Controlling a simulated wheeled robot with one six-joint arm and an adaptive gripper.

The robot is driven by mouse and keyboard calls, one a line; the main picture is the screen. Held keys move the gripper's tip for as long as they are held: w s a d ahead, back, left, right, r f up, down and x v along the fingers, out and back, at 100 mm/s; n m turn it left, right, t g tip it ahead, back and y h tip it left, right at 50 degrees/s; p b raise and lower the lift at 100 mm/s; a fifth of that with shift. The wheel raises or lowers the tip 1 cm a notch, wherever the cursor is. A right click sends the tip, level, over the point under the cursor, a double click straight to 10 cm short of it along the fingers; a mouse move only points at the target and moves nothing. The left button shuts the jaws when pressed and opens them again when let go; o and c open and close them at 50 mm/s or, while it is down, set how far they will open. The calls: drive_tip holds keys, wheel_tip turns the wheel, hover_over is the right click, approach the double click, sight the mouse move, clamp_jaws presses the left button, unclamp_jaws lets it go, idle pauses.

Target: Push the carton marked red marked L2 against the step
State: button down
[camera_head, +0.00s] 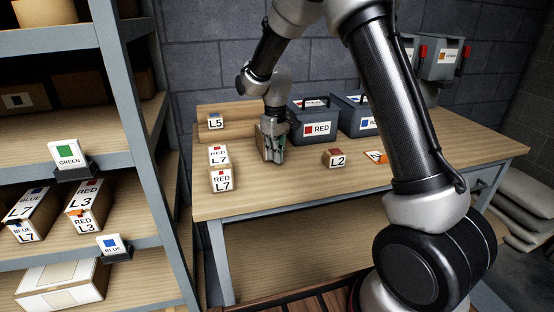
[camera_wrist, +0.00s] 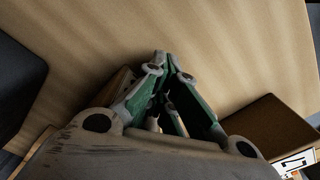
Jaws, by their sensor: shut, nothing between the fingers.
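The wooden step (camera_head: 240,108) runs along the back left of the table. My gripper (camera_head: 273,157) points down close to the tabletop, shut and empty. A brown carton side shows just left of it, partly hidden.
An orange-marked piece (camera_head: 375,156) lies right of L2. The front middle is clear.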

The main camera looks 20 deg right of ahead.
drive_tip(key=shift+w, duration=0.65)
drive_tip(key=shift+w, duration=0.45)
drive_tip(key=shift+w, duration=1.3)
drive_tip(key=shift+w, duration=0.1)
drive_tip(key=shift+w, duration=0.35)
drive_tip(key=shift+w, duration=0.35)
drive_tip(key=shift+s, duration=0.2)
